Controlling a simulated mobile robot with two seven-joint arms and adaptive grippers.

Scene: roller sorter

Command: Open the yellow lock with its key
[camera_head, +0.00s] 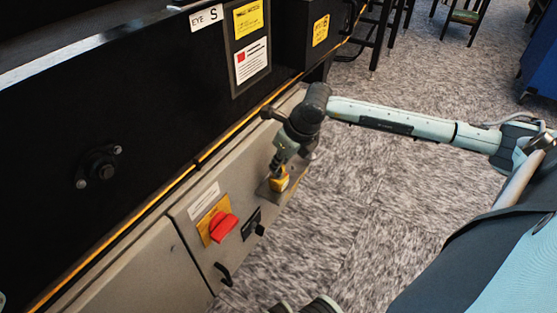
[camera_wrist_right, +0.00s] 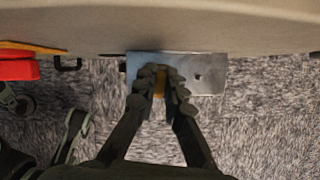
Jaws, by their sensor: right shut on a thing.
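The yellow lock (camera_head: 279,183) is a small block on a grey metal plate (camera_head: 264,192) at the right end of the panel. My right gripper (camera_head: 277,168) points down with its fingertips right at the top of the lock. In the right wrist view the fingertips (camera_wrist_right: 160,83) are close together, with a strip of the yellow lock (camera_wrist_right: 159,92) between and behind them. They are shut on a small piece, apparently the key, which the fingers hide. My left gripper (camera_wrist_right: 48,115) appears spread and empty at the left of the right wrist view.
A red rotary switch (camera_head: 223,227) on a yellow plate, a black fitting (camera_head: 252,225) and a black handle (camera_head: 223,274) stick out left of the lock. The tall black machine side (camera_head: 110,110) rises behind. Carpet (camera_head: 350,230) to the right is free.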

